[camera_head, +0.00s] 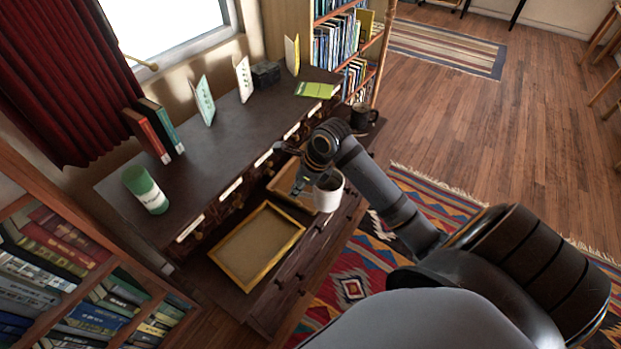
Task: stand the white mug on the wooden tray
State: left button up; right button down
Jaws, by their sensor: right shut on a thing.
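The white mug (328,192) is upright at the front edge of the cabinet's lower ledge, right of the wooden tray. My right gripper (304,184) is shut on the mug at its left side; the fingers are small and partly hidden by the wrist. I cannot tell whether the mug touches anything below it. The wooden tray (257,245) has a light yellow-brown rim and lies empty on the lower ledge, apart from the mug. My left gripper is out of view.
A second wooden tray (288,187) sits behind the mug, partly covered. A dark mug (362,117) stands at the ledge's far end. The upper shelf holds a green-and-white can (145,189), upright books (148,136) and several cards. A glass-fronted bookcase stands at left.

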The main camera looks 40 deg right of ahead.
jog(key=w+d+f, duration=0.1)
jog(key=w+f, duration=0.2)
jog(key=w, duration=0.1)
jog(key=w+f, duration=0.2)
jog(key=w, duration=0.2)
jog(key=w+d+f+b, duration=0.1)
jog(key=w+f, duration=0.2)
jog(key=w, duration=0.1)
jog(key=shift+w+d+f, duration=0.3)
jog(key=shift+w+f, duration=0.05)
jog(key=shift+w, duration=0.05)
jog(key=shift+w+d+f, duration=0.1)
jog(key=shift+w+f, duration=0.3)
jog(key=shift+f, duration=0.05)
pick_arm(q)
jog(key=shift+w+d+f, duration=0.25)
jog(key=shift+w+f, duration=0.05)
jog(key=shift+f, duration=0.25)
pick_arm(e)
jog(key=shift+w+f, duration=0.1)
jog(key=shift+f, duration=1.55)
jog(key=c, duration=1.7)
grip_release()
jog(key=shift+f, duration=0.15)
jog(key=shift+o, duration=0.2)
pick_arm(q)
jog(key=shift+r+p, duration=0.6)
pick_arm(e)
jog(key=v, duration=1.2)
